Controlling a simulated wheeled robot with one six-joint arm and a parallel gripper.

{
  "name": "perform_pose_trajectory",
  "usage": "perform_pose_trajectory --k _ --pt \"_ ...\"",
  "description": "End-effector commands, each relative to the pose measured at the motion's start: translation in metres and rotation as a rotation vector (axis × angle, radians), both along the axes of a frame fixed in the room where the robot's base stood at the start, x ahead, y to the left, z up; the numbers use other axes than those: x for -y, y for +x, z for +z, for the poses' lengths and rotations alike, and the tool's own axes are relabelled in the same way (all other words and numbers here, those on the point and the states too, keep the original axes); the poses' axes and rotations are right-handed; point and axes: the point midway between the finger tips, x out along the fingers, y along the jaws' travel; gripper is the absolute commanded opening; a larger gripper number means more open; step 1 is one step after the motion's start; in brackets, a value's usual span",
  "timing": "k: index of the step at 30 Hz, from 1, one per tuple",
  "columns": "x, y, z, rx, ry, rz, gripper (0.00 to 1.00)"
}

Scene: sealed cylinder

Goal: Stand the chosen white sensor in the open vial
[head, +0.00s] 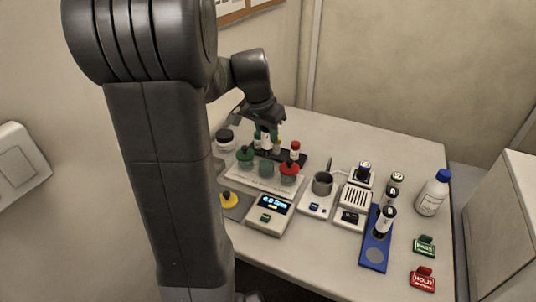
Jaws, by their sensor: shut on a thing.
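My gripper (263,122) is at the back left of the table, pointing down over the dark rack. It is shut on a slim white piece (266,142), which looks like a white sensor; its lower end is partly hidden. A greenish vial without a visible cap (266,169), likely the open vial, stands in front of the rack. It is between a green-capped vial (245,155) and a red-capped vial (288,170). The white piece is above and behind this vial in the picture. I cannot tell whether it still touches the rack.
The dark rack (318,161) holds a red-topped sensor (295,150). A scale (269,216), grey cup (322,184), white device (354,199), blue tray (372,256) with dark-and-white cylinders, white bottle (431,195), green sign (424,246) and red sign (422,278) stand rightward.

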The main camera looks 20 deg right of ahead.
Motion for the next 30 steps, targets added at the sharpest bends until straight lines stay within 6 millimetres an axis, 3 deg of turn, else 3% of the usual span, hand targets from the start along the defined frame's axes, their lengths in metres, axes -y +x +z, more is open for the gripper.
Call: perform_pose_trajectory --k 3,15,27,28,30 --pt "0.000 0.000 -0.020 -0.002 0.001 0.001 0.00" --pt "0.000 0.000 -0.065 -0.002 0.000 0.001 0.00" --pt "0.000 0.000 -0.072 0.001 0.000 0.000 0.00" --pt "0.000 0.000 -0.070 0.000 -0.001 0.000 0.34" --pt "0.000 0.000 -0.070 0.000 0.000 0.000 0.48"
